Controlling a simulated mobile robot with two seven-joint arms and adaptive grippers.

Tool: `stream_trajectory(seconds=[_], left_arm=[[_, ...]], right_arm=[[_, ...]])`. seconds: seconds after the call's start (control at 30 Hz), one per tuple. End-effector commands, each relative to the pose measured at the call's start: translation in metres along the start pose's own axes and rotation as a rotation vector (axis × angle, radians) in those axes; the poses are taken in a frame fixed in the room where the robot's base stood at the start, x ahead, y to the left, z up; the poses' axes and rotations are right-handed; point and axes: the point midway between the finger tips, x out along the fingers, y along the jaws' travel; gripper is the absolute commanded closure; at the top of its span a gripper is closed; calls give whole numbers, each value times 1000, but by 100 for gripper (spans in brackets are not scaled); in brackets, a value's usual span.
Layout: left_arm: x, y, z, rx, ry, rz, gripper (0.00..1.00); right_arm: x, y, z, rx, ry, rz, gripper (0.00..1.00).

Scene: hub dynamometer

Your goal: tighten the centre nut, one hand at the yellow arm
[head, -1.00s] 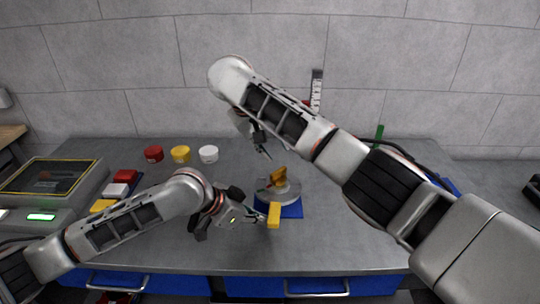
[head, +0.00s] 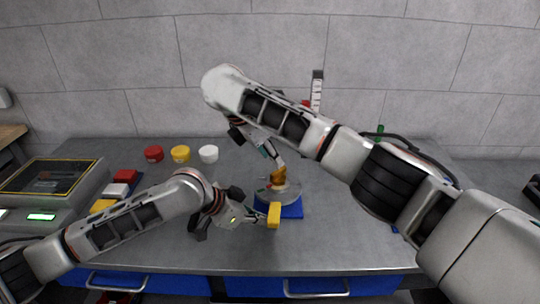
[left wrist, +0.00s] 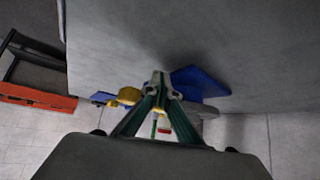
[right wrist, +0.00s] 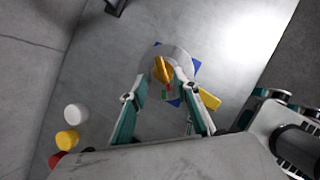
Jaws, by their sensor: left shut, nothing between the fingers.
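The yellow centre nut (head: 278,177) stands upright on a grey round hub (head: 292,190) over a blue base (head: 293,211). It also shows in the right wrist view (right wrist: 162,70). The yellow arm (head: 274,214) sticks out at the hub's front; it shows in the right wrist view (right wrist: 209,99). My left gripper (head: 262,218) is shut and empty, its tips beside the yellow arm's left side; I cannot tell whether they touch. My right gripper (right wrist: 161,80) is open, with its fingers on either side of the nut in the picture; contact is not clear.
Red (head: 154,154), yellow (head: 181,154) and white (head: 208,154) round pieces stand at the back left. A device with a dark screen (head: 52,178) and coloured blocks (head: 118,189) are at the left. A ruler-like post (head: 317,90) rises behind my right arm. The front bench strip is clear.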

Motion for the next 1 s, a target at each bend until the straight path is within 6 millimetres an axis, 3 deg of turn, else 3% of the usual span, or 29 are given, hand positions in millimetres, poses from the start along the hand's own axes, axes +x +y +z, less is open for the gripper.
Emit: stream_trajectory(seconds=[0.17,0.37,1.0], left_arm=[[0,0,0,0,0,0,100],[0,0,0,0,0,0,100],[0,0,0,0,0,0,100]], right_arm=[[1,-1,-1,-114,0,-2,69],[9,-1,-1,-132,1,-3,69],[66,-1,-1,-130,1,-3,69]])
